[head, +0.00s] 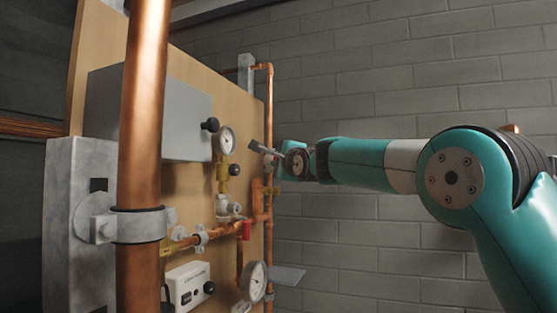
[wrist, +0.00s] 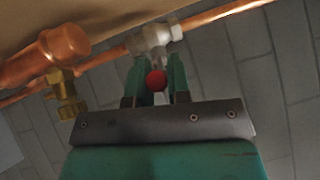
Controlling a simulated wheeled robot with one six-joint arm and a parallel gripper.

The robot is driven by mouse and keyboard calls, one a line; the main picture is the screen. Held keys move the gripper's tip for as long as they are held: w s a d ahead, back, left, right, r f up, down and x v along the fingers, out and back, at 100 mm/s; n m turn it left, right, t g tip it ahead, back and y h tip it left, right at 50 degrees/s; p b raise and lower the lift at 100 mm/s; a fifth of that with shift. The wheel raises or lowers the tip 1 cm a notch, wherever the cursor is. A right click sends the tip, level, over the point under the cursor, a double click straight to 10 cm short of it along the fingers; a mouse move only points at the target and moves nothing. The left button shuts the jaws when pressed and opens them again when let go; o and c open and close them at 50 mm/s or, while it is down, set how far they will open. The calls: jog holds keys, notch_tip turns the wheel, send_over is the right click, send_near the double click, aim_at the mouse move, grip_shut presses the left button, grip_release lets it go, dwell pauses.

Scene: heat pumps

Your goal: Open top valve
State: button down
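The top valve has a silver-white body (wrist: 155,38) on a copper pipe in the wrist view. Its handle end shows as a round red tip (wrist: 156,80). My gripper (wrist: 158,72) has its two teal fingers apart, one on each side of the red tip, with the fingertips close to the valve body. A thin gap shows on the right side of the tip; contact on the left cannot be told. In the head view my gripper (head: 268,153) is at the upper pipe by the panel's right edge, and the valve is mostly hidden there.
A wooden panel (head: 200,77) carries a grey box (head: 150,112), gauges (head: 226,140) and a lower valve with a red handle (head: 247,230). A thick copper pipe (head: 142,120) stands in front. A brass fitting (wrist: 66,95) is left of my gripper. A brick wall is behind.

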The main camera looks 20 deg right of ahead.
jog(key=shift+f+b, duration=0.5)
jog(key=shift+b, duration=0.45)
jog(key=shift+f+n+t+b, duration=0.15)
jog(key=shift+n+t+b, duration=0.4)
jog(key=shift+b, duration=0.3)
jog(key=shift+r+y, duration=0.2)
jog(key=shift+y, duration=0.2)
jog(key=c, duration=1.1)
grip_release()
jog(key=shift+b+v, duration=4.75)
jog(key=shift+v, duration=3.9)
jog(key=shift+r, duration=0.1)
